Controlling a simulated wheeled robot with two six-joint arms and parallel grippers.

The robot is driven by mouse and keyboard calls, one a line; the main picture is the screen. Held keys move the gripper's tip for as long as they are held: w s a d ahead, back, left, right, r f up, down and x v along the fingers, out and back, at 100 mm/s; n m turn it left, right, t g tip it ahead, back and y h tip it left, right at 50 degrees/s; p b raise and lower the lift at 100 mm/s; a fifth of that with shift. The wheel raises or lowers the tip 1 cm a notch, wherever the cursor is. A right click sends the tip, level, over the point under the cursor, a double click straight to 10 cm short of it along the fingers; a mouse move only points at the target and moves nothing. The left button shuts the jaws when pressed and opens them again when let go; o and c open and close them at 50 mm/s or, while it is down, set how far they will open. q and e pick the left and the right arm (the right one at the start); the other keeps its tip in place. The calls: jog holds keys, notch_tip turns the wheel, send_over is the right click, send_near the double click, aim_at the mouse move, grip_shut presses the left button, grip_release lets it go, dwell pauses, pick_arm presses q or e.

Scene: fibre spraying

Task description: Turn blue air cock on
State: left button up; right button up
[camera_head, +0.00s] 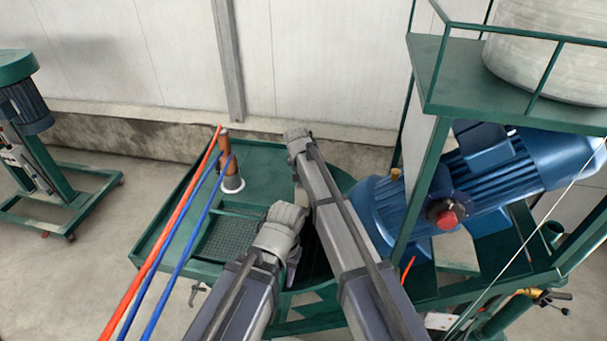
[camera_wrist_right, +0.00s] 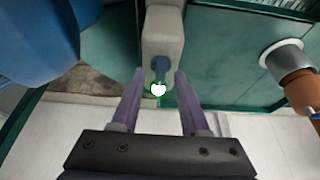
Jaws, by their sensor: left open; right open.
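In the right wrist view, a small blue handle (camera_wrist_right: 160,66), apparently the blue air cock, sits on the end of a pale beige block (camera_wrist_right: 163,35). A small white part with a green edge (camera_wrist_right: 158,89) shows just below it. My right gripper (camera_wrist_right: 158,75) is open, its two purple fingers spread on either side of the blue handle. I cannot tell if they touch it. In the head view the cock and the right gripper are hidden by my arms. My left gripper (camera_head: 292,264) is open, partly hidden by its wrist, above the green table (camera_head: 268,157).
A brown cylinder in a white ring (camera_head: 229,166) stands on the table, beside red (camera_head: 165,230) and blue (camera_head: 182,248) hoses. A large blue motor (camera_head: 490,180) and green frame (camera_head: 432,185) crowd the right side.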

jog(key=p+v, duration=0.7)
jog(key=v, duration=0.1)
jog(key=shift+f, duration=0.1)
dwell(0.4)
jog(key=shift+f, duration=0.1)
